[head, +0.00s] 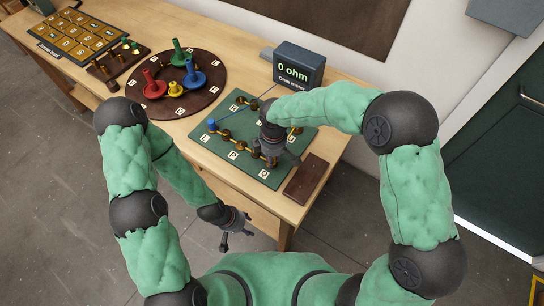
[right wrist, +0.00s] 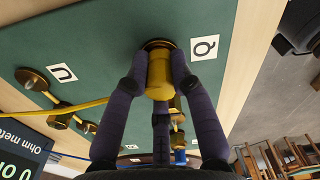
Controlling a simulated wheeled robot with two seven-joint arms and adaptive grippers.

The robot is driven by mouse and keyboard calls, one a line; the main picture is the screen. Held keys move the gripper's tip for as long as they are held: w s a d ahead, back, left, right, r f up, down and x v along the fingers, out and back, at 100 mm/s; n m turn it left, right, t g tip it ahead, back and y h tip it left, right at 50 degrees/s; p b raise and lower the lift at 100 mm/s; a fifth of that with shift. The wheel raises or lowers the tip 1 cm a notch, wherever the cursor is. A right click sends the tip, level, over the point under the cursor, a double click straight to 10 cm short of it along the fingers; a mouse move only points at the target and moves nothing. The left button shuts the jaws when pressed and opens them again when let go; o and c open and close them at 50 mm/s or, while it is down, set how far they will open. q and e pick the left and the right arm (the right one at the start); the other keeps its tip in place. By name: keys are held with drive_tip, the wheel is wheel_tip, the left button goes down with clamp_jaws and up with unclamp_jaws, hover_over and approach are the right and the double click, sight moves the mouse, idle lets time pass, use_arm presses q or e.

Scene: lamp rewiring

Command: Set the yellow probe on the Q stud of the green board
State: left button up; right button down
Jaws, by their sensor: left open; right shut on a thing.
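The green board (head: 222,161) lies on the table below the meter. In the right wrist view, my right gripper (right wrist: 158,82) is shut on the yellow probe (right wrist: 160,77). The probe's end is at the brass Q stud (right wrist: 157,43), beside the Q label (right wrist: 205,47); I cannot tell whether it is fully seated. In the head view, my right gripper (head: 270,158) is over the board's lower right part and hides most of the probe. My left gripper (head: 236,230) is open and empty, off the table's front edge.
The ohm meter (head: 299,66) behind the board reads 0 ohm. A blue probe (head: 211,125) stands at the board's left. A dark block (head: 306,179) lies right of the board. A round board (head: 155,105) with coloured pegs and a yellow-tiled board (head: 77,37) are farther left. A yellow wire (right wrist: 70,108) runs leftward.

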drive_tip(key=shift+f, duration=0.1)
drive_tip(key=c, duration=1)
unclamp_jaws()
wheel_tip(320, 180, up, 12)
drive_tip(key=shift+d, duration=0.15)
